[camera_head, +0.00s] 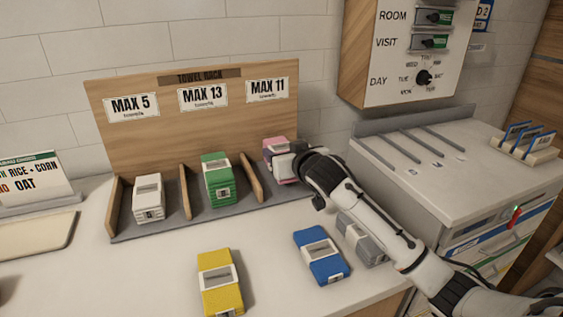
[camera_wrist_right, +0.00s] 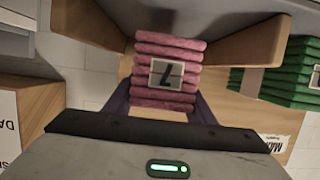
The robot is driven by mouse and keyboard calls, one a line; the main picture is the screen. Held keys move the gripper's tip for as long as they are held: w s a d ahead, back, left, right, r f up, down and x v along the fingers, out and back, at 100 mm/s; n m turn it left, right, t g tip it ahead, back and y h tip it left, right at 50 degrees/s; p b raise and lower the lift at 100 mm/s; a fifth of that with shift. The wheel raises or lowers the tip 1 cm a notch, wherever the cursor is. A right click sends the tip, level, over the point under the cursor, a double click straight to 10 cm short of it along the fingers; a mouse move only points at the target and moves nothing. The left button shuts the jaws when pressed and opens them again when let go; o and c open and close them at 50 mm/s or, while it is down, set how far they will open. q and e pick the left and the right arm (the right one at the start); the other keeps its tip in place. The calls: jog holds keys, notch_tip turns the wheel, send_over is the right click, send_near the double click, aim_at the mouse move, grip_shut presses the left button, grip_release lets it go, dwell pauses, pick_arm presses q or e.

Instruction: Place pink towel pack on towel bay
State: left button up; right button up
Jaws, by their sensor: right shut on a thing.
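The pink towel pack (camera_head: 280,147) is in the right bay of the wooden towel rack (camera_head: 145,85), under the MAX 11 label (camera_head: 267,90). My right gripper (camera_head: 292,162) is shut on it and partly covers it. In the right wrist view the pink towel pack (camera_wrist_right: 167,72) sits between the fingers, its label reading 7, with bay dividers on either side. I cannot tell whether it rests on the bay floor. A white pack (camera_head: 148,199) is in the left bay and a green pack (camera_head: 218,180) in the middle bay. My left gripper is not in view.
A yellow pack (camera_head: 220,283), a blue pack (camera_head: 322,256) and a grey pack (camera_head: 361,240) lie on the counter in front of the rack. My right arm passes over the grey pack. A grey-topped cabinet (camera_head: 460,180) stands at the right, below a dial panel (camera_head: 415,60).

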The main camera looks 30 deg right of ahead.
notch_tip(320, 180, down, 3)
jog(key=shift+r, duration=0.15)
jog(key=o, duration=1.2)
jog(key=shift+s, duration=0.1)
jog(key=v, duration=1.1)
jog(key=shift+s+a+r, duration=0.1)
jog(key=shift+s+a, duration=0.05)
jog(key=shift+s, duration=0.2)
